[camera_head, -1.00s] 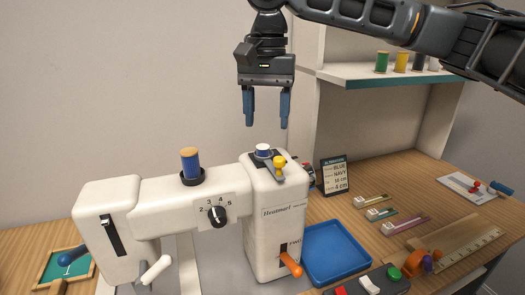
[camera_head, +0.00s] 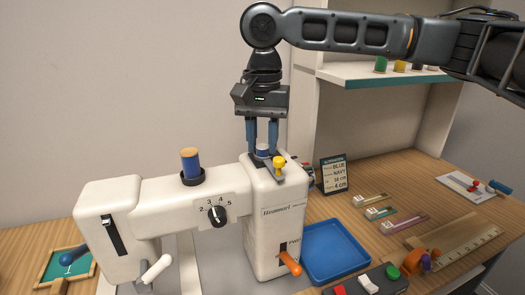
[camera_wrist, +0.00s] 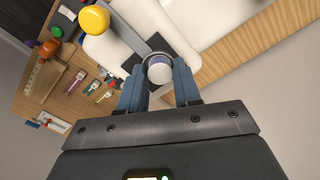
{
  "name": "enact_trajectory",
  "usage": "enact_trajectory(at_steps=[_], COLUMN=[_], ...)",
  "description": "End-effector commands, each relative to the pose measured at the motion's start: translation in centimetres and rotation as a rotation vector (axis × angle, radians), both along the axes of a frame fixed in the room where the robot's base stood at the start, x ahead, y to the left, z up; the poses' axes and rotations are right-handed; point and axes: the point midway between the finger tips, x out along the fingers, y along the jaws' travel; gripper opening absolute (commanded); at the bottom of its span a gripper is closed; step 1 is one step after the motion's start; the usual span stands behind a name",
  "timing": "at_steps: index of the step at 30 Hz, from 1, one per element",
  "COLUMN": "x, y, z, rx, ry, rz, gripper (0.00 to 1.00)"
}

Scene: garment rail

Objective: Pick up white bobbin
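The white bobbin (camera_head: 263,149) sits on top of the right end of the white sewing machine (camera_head: 262,225), with a blue band showing around it in the head view. My gripper (camera_head: 262,148) points straight down with its blue fingers on either side of the bobbin. In the wrist view the bobbin's round white top (camera_wrist: 160,72) lies between the tips of my gripper (camera_wrist: 158,75). Small gaps seem to show beside it, so the fingers look open around it rather than closed on it.
A yellow knob (camera_head: 279,163) stands close beside the bobbin. A blue thread spool (camera_head: 190,162) stands upright further left on the machine. A blue tray (camera_head: 335,252) lies on the table at right. A shelf (camera_head: 395,78) with spools is behind at right.

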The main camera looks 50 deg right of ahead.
Motion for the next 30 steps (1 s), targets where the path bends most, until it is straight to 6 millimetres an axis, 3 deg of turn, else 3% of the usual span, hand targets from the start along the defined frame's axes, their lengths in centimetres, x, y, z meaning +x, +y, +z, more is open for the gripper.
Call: enact_trajectory(at_steps=[10,20,28,30], x=[0.0,0.0,0.1,-0.8], y=[0.0,0.0,0.0,-1.2], z=[0.0,0.4,3.9,4.7], rx=[0.000,0.000,-0.001,0.000], ry=[0.000,0.000,-0.003,-0.001], rz=[0.000,0.000,0.000,-0.007], gripper=[0.00,0.00,0.00,0.00])
